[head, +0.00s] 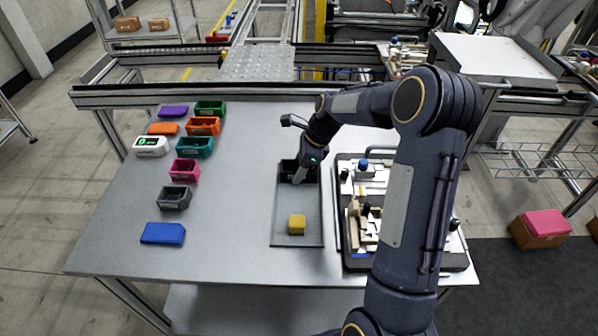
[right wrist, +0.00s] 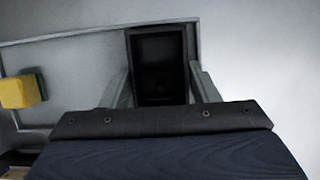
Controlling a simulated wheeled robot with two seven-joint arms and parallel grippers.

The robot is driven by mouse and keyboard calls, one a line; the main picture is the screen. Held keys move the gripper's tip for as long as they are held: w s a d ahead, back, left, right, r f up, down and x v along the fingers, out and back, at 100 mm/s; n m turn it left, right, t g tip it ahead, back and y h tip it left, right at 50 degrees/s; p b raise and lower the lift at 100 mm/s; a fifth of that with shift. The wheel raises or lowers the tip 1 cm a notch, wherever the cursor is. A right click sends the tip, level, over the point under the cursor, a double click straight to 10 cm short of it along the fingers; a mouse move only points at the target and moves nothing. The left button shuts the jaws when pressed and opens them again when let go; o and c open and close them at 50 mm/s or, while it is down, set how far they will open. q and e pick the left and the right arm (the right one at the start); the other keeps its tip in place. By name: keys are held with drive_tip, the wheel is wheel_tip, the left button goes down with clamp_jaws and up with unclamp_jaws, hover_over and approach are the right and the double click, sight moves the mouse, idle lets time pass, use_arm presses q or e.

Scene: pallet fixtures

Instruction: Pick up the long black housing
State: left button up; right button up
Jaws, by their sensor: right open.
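The long black housing (head: 288,168) lies at the far end of a grey tray (head: 284,243) on the table, partly hidden by my right gripper in the head view. In the right wrist view the black housing (right wrist: 158,62) is an open-topped dark box between the two fingers. My right gripper (head: 299,178) is over the housing, and its fingers (right wrist: 160,88) stand apart on either side of it. I cannot tell whether the fingers touch it. My left gripper is not in view.
A yellow block (head: 296,225) sits in the near part of the tray. A pallet fixture (head: 350,225) with pale and dark parts stands to the right. Several coloured housings and lids, such as a blue one (head: 163,234), lie on the left. The near table front is clear.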

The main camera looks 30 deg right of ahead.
drive_tip(key=c, duration=0.7)
